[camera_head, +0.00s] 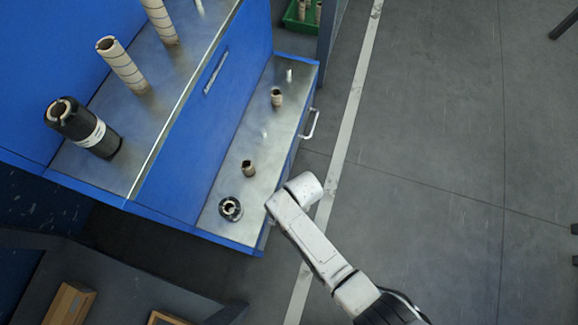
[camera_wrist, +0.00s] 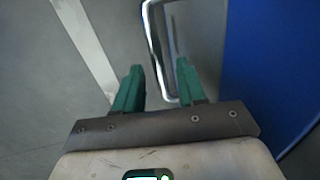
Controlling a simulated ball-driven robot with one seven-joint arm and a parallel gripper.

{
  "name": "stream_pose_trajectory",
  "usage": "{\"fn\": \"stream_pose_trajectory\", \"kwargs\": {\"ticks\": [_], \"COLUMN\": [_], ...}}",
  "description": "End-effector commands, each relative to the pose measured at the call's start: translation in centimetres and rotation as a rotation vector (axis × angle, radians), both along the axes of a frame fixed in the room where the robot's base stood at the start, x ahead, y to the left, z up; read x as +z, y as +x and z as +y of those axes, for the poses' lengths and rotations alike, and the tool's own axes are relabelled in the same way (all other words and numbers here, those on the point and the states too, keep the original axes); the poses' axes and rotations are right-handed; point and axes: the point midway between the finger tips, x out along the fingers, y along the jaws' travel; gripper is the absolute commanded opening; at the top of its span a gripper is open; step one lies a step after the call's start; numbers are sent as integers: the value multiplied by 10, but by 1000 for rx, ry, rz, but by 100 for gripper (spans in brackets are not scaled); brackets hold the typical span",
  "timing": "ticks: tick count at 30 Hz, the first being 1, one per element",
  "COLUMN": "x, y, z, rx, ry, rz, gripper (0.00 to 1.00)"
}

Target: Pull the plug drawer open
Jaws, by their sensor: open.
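A blue cabinet has a lower section (camera_head: 228,187) with a bare metal top that juts out towards the floor. A pale bar handle (camera_head: 309,124) shows on its outer side; I cannot tell from the head view whether this is the plug drawer. In the wrist view, my gripper (camera_wrist: 158,66) is open, with green fingers on either side of a shiny bar handle (camera_wrist: 153,45). I cannot tell whether a finger touches it. The drawer front behind that handle is only partly seen. In the head view my arm's end covers the gripper.
Short brown cores (camera_head: 248,168) and a black ring (camera_head: 230,208) stand on the lower metal top. Tall cores (camera_head: 122,65) and a black roll (camera_head: 85,128) stand on the upper shelf. A green bin (camera_head: 298,24) is at the top.

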Motion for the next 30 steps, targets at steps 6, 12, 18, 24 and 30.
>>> {"fn": "stream_pose_trajectory", "kwargs": {"ticks": [6, 12, 18, 24, 30], "x": [0, 1, 0, 0, 0], "y": [0, 0, 0, 0, 0], "z": [0, 0, 0, 0, 0], "rx": [0, 0, 0, 0, 0], "ry": [0, 0, 0, 0, 0], "rz": [0, 0, 0, 0, 0], "gripper": [30, 11, 0, 0, 0]}}
